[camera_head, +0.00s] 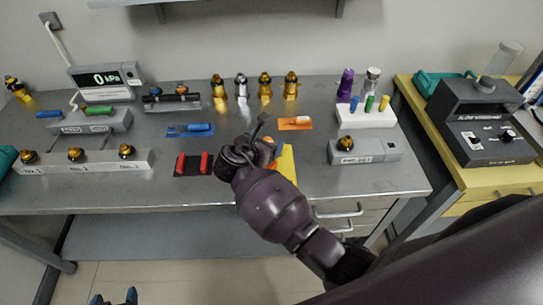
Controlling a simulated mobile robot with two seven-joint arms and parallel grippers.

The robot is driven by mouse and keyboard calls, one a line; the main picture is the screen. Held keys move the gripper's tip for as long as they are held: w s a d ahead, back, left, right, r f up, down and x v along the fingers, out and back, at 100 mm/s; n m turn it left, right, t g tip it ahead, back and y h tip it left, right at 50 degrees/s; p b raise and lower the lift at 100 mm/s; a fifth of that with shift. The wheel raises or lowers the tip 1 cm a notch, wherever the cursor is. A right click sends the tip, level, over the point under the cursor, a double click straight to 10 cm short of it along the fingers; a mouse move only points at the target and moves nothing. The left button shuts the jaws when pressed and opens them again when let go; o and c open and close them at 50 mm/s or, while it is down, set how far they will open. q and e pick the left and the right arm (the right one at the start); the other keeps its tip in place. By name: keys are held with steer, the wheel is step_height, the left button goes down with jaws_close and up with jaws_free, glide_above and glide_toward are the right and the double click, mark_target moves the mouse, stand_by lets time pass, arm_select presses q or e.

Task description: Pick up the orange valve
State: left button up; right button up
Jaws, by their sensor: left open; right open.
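An orange-and-white piece (300,115), which looks like the orange valve, lies on an orange mat (290,126) in the middle of the grey bench. Another small orange part (268,141) shows just behind my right gripper and is mostly hidden; I cannot tell what it is. My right gripper (258,130) hangs over the front middle of the bench, left of the orange mat, open; whether it touches anything is unclear. My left gripper (115,298) is open and empty at the bottom left edge, low in front of the bench, with only its fingertips in view.
A yellow mat (287,163) is partly hidden by my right arm. A blue piece (196,127) and two red blocks (192,163) lie to the left. Several metal fittings (241,87) stand behind. A white rack (366,116) and a grey stand (370,152) are to the right.

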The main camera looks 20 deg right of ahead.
steer(key=shift+w+d+f, duration=0.25)
steer(key=shift+d, duration=0.1)
steer(key=shift+a+r, duration=0.1)
jaws_close()
